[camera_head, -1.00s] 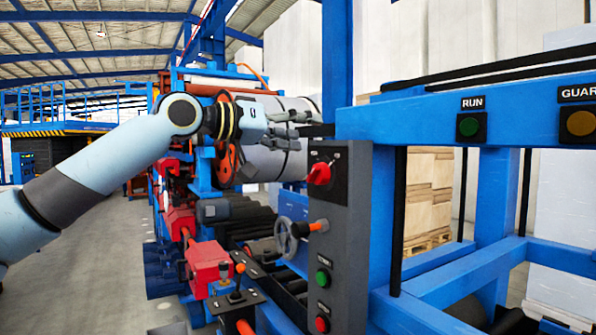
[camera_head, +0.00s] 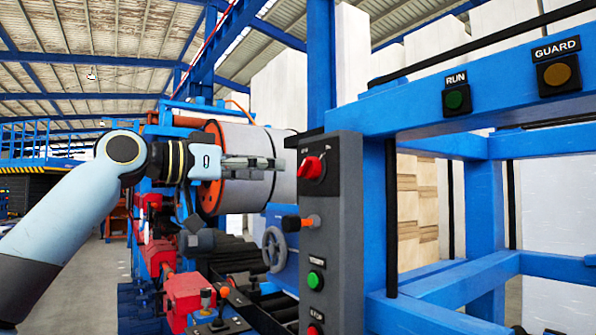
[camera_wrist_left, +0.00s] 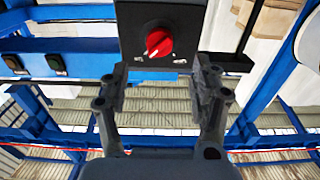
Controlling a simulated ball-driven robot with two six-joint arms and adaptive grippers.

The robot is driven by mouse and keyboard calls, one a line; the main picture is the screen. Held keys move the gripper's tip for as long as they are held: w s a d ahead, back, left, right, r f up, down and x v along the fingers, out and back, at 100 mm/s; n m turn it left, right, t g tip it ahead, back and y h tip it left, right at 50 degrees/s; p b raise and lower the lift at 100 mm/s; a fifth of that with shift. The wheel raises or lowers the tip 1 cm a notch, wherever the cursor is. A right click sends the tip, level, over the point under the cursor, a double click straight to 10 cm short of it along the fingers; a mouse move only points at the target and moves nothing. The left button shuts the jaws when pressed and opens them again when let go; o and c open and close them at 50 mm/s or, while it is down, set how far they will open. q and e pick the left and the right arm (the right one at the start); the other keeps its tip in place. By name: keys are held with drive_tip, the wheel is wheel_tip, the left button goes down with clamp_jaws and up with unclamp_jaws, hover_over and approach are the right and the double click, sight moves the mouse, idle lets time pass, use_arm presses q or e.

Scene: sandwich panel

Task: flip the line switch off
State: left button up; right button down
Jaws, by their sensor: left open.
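The line switch is a red rotary knob (camera_head: 313,168) on a black plate near the top of a grey control box. It also shows in the left wrist view as a red knob (camera_wrist_left: 158,42), turned at a slant, with small markings below it too small to read. My left gripper (camera_head: 282,164) is just left of the knob in the head view, apart from it. In the left wrist view its two fingers (camera_wrist_left: 160,90) are spread, with nothing between them, and the knob lies beyond the tips. My right gripper is not in view.
The grey box (camera_head: 336,250) also carries a green button (camera_head: 314,280), a red button (camera_head: 313,330) and an orange-tipped lever (camera_head: 307,221). A handwheel (camera_head: 275,249) is beside it. Blue frame beams with RUN (camera_head: 457,99) and GUARD (camera_head: 560,75) lamps are at right.

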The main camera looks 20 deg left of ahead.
sight(301, 169)
use_arm(q)
drive_tip(key=p+x, duration=0.2)
drive_tip(key=x, duration=0.5)
drive_tip(key=shift+w+d+r, duration=0.1)
drive_tip(key=shift+w+d, duration=0.15)
drive_tip(key=shift+w, duration=0.05)
drive_tip(key=shift+w+d, duration=0.25)
drive_tip(key=shift+w, duration=0.1)
drive_tip(key=shift+c, duration=0.3)
drive_tip(key=c, duration=1.1)
